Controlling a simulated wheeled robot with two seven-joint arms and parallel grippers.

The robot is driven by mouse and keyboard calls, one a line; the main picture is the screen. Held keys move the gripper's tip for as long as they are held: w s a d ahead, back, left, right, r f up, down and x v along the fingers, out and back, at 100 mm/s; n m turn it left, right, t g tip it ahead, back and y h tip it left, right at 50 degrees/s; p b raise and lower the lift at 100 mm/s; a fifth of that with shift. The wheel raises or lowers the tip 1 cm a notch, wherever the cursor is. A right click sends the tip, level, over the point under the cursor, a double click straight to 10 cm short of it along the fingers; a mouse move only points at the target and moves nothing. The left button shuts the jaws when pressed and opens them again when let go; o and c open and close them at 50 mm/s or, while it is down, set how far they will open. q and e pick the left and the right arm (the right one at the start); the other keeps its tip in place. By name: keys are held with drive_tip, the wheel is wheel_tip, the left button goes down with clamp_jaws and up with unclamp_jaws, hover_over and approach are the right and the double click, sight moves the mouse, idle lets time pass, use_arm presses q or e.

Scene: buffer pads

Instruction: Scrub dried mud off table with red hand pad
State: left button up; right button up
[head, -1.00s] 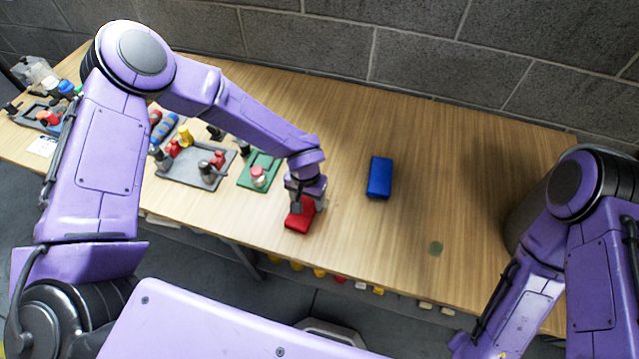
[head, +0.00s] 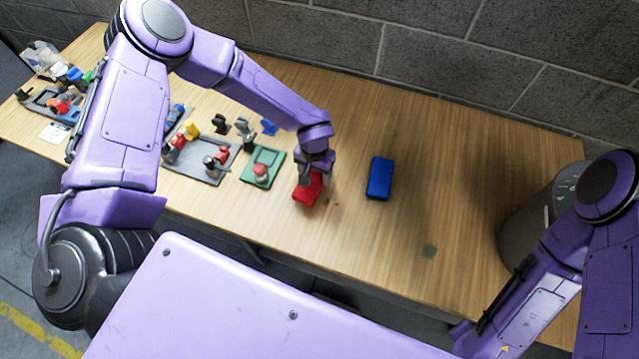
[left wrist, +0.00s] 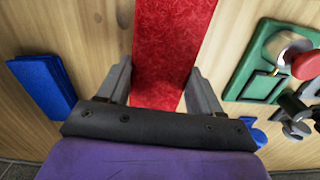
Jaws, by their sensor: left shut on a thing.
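The red hand pad (head: 308,190) is at the middle of the wooden table (head: 450,140). My left gripper (head: 311,176) is shut on it from above. In the left wrist view, the red pad (left wrist: 172,50) sits between the two grey fingers (left wrist: 152,92). I cannot tell whether its underside touches the table. A dark greenish patch (head: 429,251), which looks like the dried mud, lies to the right, near the front edge. A small dark speck (head: 336,204) is just right of the pad. My right gripper is out of view; only its arm shows.
A blue pad (head: 379,178) lies right of the red pad and also shows in the left wrist view (left wrist: 42,86). A green board (head: 250,177) with a red knob and a grey board (head: 190,167) with several fittings lie left. A dark cylindrical bin (head: 520,233) stands right.

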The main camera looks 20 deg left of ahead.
sight(316, 173)
use_arm(q)
drive_tip(key=shift+r+p, duration=0.35)
drive_tip(key=shift+r, duration=0.35)
drive_tip(key=shift+w+r+p, duration=0.1)
drive_tip(key=shift+r+p, duration=0.5)
drive_tip(key=shift+p, duration=0.15)
drive_tip(key=shift+w+r, duration=0.1)
drive_tip(key=shift+r, duration=1.05)
